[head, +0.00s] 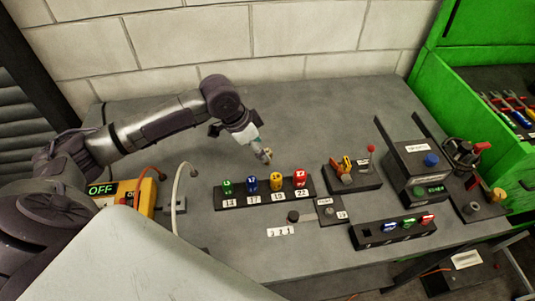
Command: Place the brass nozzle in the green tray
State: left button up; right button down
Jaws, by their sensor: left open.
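My left gripper (262,153) reaches over the grey table from the left, pointing down just behind the row of coloured numbered nozzles. It is open. A small tan, brass-like shape shows at its fingertips; it is too small to tell whether this is the brass nozzle or part of the gripper. A yellow-brass piece (497,195) stands on a black base at the table's right end; I cannot tell whether it is the nozzle. A large green tray-like cabinet (430,95) holding tools stands at the right. My right gripper is not in view.
A black rack (262,202) holds green, blue, yellow and red pieces. A lever box (350,178), a dark box with blue and green buttons (418,170) and a black block with coloured pieces (392,238) crowd the right. The back middle of the table is clear.

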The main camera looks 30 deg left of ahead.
pick_arm(q)
jog(key=p+x, duration=0.1)
jog(key=x, duration=0.3)
jog(key=shift+w+d+f+p, duration=0.15)
jog(key=shift+d+f+p, duration=0.05)
jog(key=shift+f+p, duration=0.15)
jog(key=shift+w+d+f, duration=0.1)
jog(key=shift+w+f, duration=0.05)
jog(key=shift+f, duration=0.2)
jog(key=shift+c, duration=0.3)
grip_shut()
